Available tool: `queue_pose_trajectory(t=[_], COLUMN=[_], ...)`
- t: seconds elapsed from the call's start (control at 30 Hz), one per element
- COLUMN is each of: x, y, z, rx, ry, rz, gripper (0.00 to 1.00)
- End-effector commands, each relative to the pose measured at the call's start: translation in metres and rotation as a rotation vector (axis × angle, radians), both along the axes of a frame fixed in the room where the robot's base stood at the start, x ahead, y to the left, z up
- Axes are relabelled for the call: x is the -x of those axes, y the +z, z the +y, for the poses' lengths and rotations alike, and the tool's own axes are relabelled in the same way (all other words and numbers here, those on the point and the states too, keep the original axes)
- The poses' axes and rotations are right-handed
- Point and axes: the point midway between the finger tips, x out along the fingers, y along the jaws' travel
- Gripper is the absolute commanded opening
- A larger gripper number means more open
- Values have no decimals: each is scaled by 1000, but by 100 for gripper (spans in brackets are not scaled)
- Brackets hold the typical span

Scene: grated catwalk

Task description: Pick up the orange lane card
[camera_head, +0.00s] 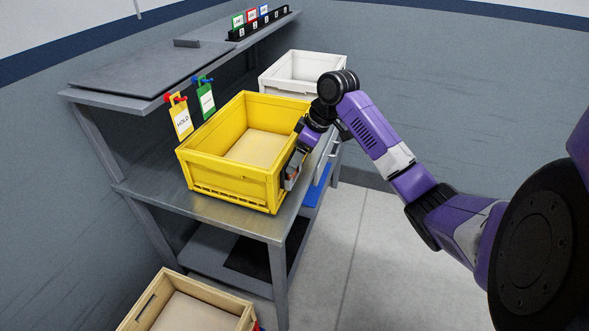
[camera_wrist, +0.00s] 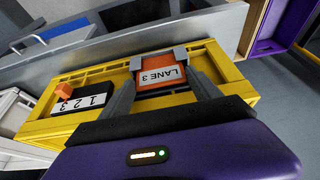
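The orange lane card (camera_wrist: 165,82) carries a white label reading "LANE 3". In the wrist view it sits in a grey holder on the outer side of the yellow crate (camera_wrist: 232,68). My gripper (camera_wrist: 163,84) has one finger at each side edge of the card. The fingers are apart, but I cannot tell whether they press on the card. In the head view my gripper (camera_head: 290,172) is at the right wall of the yellow crate (camera_head: 228,185), and the card is mostly hidden there.
The yellow crate stands on a metal bench (camera_head: 250,222). A white crate (camera_head: 300,66) is behind it. Yellow and green tags (camera_head: 206,99) hang from the shelf. A black block labelled "1 2 3" (camera_wrist: 85,100) is left of the card. A wooden crate (camera_head: 185,310) is below. Floor at right is clear.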

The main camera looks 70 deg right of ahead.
Motion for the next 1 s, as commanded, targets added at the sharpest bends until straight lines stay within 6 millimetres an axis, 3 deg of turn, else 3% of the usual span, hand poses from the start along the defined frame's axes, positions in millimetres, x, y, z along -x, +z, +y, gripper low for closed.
queue_pose_trajectory(t=[0.03, 0.27, 0.67, 1.0], x=[0, 0, 0, -1], y=[0, 0, 8, 56], z=[0, 0, -1, 0], rx=[-1, 0, 2, 4], ry=[1, 0, -1, 3], rz=[0, 0, -1, -2], gripper=[57, 13, 13, 13])
